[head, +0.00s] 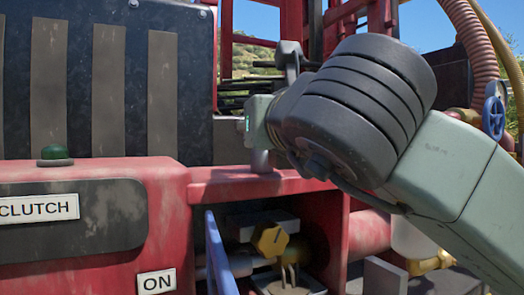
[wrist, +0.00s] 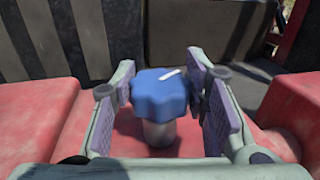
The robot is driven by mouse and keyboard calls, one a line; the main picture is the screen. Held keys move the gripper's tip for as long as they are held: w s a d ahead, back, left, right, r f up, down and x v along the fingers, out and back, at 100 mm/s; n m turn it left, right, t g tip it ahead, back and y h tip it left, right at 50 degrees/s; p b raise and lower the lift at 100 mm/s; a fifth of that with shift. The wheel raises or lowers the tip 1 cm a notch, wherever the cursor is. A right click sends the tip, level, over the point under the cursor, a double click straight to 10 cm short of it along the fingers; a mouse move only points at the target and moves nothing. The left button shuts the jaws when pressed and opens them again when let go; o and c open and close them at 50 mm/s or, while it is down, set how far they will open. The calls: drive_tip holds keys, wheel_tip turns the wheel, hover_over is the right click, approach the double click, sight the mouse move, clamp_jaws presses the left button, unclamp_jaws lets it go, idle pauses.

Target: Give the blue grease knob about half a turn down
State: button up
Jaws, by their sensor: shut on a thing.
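The blue grease knob (wrist: 160,92) is lobed, with a white line on its top pointing to the upper right in the wrist view. It sits on a short grey post (wrist: 159,132) on a red ledge. My gripper (wrist: 163,84) has its two purple-padded fingers on either side of the knob and is shut on it. In the head view my arm's dark wrist hides the knob and most of my gripper; the grey post (head: 261,161) shows below it.
A red panel with a green button (head: 55,155) and a CLUTCH label (head: 38,208) is at the left. Below the ledge are a yellow knob (head: 270,239) and a blue lever (head: 219,258). A blue handwheel (head: 493,117) is at the right. A dark striped panel (head: 105,85) stands behind.

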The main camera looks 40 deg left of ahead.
drive_tip(key=m+t+h, duration=0.2)
drive_tip(key=shift+t+b, duration=0.3)
drive_tip(key=shift+b, duration=0.1)
drive_tip(key=shift+s+a+r+m+t+h+p, duration=0.1)
drive_tip(key=shift+r+m+t+h+p, duration=0.15)
drive_tip(key=shift+m+t+h+p, duration=0.5)
drive_tip(key=m+t+h+p, duration=0.1)
drive_tip(key=m+h+p, duration=0.1)
drive_tip(key=shift+t+h, duration=0.35)
drive_tip(key=shift+f+m+t+h+p, duration=0.1)
drive_tip(key=shift+m+t+h+p, duration=0.2)
drive_tip(key=shift+m+h+p, duration=0.35)
drive_tip(key=shift+f+h, duration=0.1)
drive_tip(key=shift+h, duration=0.25)
drive_tip(key=o, duration=1.2)
drive_tip(key=shift+c, duration=0.2)
drive_tip(key=shift+f, duration=0.1)
